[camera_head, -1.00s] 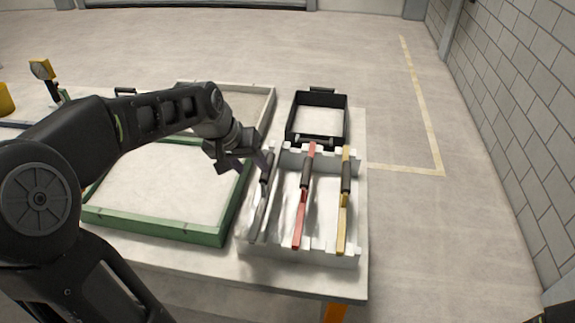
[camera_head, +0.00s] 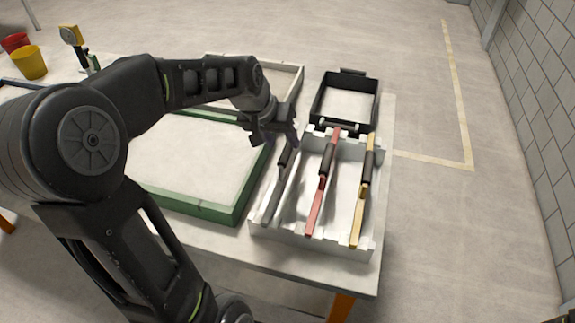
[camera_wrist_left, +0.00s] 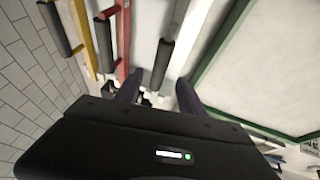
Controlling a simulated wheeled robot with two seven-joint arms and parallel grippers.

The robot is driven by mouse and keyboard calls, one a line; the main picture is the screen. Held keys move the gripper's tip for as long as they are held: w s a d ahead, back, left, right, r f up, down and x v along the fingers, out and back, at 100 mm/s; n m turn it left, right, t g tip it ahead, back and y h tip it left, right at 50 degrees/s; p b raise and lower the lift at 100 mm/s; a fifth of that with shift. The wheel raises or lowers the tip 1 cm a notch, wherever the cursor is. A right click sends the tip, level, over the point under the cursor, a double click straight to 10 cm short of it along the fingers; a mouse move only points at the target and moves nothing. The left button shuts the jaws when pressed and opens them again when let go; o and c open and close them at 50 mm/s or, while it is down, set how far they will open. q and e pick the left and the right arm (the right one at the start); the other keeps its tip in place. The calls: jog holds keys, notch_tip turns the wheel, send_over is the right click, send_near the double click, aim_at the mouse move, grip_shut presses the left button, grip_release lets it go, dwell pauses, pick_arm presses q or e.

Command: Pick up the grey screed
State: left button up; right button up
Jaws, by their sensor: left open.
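The grey screed (camera_head: 273,198) lies in the leftmost slot of a white notched rack (camera_head: 312,241), beside a red one (camera_head: 316,208) and a yellow one (camera_head: 358,217). Its dark handle (camera_head: 287,158) is just below my left gripper (camera_head: 284,145), which partly hides its far end. In the left wrist view the grey screed's dark handle (camera_wrist_left: 163,62) shows just beyond the two open fingers (camera_wrist_left: 158,92), roughly between them. The fingers hold nothing. My right gripper is not in view.
A green-framed sandbed (camera_head: 211,210) stands left of the rack. A black open-topped box (camera_head: 344,78) is behind the rack. Red (camera_head: 14,43) and yellow (camera_head: 30,64) buckets stand at the far left. Floor right of the table is clear.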

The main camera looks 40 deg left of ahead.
aim_at(287, 148)
pick_arm(q)
jog(key=p+x, duration=0.1)
jog(key=x, duration=0.4)
jog(key=shift+d+f, duration=0.1)
jog(key=shift+f, duration=0.05)
jog(key=shift+c, duration=0.4)
grip_shut()
dwell(0.5)
